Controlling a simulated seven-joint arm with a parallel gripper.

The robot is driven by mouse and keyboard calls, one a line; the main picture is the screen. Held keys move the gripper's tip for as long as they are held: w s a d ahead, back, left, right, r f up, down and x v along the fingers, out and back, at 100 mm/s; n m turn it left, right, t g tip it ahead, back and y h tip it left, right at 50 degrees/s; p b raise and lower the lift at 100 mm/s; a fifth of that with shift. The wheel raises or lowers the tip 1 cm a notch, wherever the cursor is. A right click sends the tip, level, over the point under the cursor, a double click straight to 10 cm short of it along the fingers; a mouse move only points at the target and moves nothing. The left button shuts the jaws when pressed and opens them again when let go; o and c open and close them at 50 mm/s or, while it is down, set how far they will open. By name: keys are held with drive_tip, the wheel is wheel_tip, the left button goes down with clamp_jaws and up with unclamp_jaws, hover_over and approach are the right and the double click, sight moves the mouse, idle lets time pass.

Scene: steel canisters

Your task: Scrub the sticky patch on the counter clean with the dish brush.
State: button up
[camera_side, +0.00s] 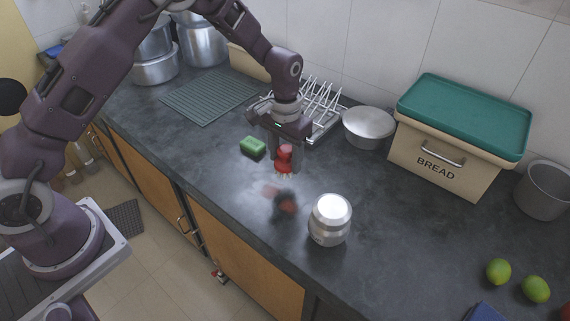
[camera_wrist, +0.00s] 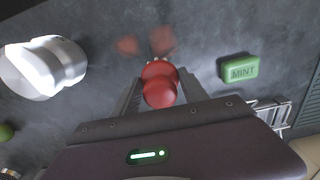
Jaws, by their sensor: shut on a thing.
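My gripper (camera_side: 284,158) is shut on the red dish brush (camera_side: 285,153), which points down with pale bristles at its lower end. The brush appears held above the counter (camera_side: 225,165), with a dark shadow below it. The sticky patch (camera_side: 271,190) is a faint reddish stain in separate blots; one blot lies in that shadow. In the wrist view the brush's round red handle (camera_wrist: 160,92) sits between the fingers, and the blots (camera_wrist: 127,45) lie just beyond it. The bristles are mostly hidden there by the handle.
A steel canister (camera_side: 330,221) stands close to the right of the patch. A green soap bar (camera_side: 253,145) lies to the left, and a dish rack (camera_side: 325,122) stands behind. The bread box (camera_side: 450,140) and limes (camera_side: 498,271) are farther right.

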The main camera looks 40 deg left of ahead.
sight(285, 148)
drive_tip(key=shift+r, duration=1.65)
drive_tip(key=s+a+r, duration=0.1)
drive_tip(key=s+a, duration=0.2)
drive_tip(key=a, duration=0.9)
drive_tip(key=s+a+r, duration=0.1)
drive_tip(key=s+a, duration=0.2)
drive_tip(key=a, duration=0.9)
drive_tip(key=f, duration=0.6)
drive_tip(key=s+f, duration=0.1)
drive_tip(key=f, duration=0.2)
drive_tip(key=shift+a+f, duration=0.25)
drive_tip(key=shift+f, duration=0.25)
